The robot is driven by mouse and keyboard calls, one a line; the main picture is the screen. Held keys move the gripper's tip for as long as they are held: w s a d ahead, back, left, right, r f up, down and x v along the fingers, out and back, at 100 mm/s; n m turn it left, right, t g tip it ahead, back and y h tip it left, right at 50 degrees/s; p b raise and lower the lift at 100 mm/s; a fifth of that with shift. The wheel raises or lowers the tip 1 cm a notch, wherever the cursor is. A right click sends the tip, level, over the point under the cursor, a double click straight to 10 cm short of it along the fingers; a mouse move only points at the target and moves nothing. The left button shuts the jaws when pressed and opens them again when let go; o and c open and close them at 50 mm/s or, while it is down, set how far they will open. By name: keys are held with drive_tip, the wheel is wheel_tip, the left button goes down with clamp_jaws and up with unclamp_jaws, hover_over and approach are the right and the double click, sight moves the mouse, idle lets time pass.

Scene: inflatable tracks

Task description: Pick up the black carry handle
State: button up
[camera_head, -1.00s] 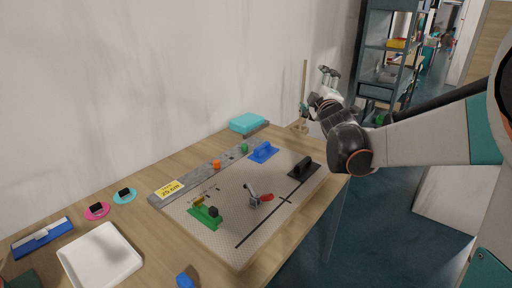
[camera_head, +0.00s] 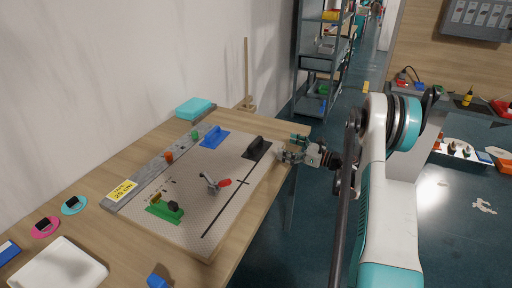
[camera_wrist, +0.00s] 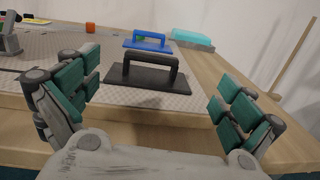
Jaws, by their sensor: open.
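The black carry handle (camera_head: 257,149) is a black plate with a raised bar, lying upright near the far right corner of the grey perforated board. In the wrist view the black carry handle (camera_wrist: 144,72) lies ahead, between my spread fingers and beyond their tips. My gripper (camera_head: 293,149) is open and empty at the table's right edge, just right of the handle and apart from it. In the wrist view my gripper (camera_wrist: 158,100) shows green-padded fingers at left and right. Nothing hides the handle there.
A blue handle (camera_head: 214,137) lies just behind the black one. A turquoise box (camera_head: 195,108) and a wooden post (camera_head: 246,75) stand at the back. Open floor lies right of the table.

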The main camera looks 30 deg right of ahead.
sight(258, 143)
drive_tip(key=shift+s+d+f+n+g, duration=0.1)
drive_tip(key=shift+s+f+n+g, duration=0.25)
drive_tip(key=shift+f, duration=0.5)
drive_tip(key=shift+a+f, duration=0.2)
drive_tip(key=shift+f, duration=0.1)
drive_tip(key=b+x, duration=0.2)
drive_tip(key=x, duration=0.6)
drive_tip(key=shift+r, duration=0.1)
drive_tip(key=b+x, duration=0.2)
drive_tip(key=x, duration=0.3)
drive_tip(key=shift+w+a+r, duration=0.1)
drive_tip(key=c, duration=1)
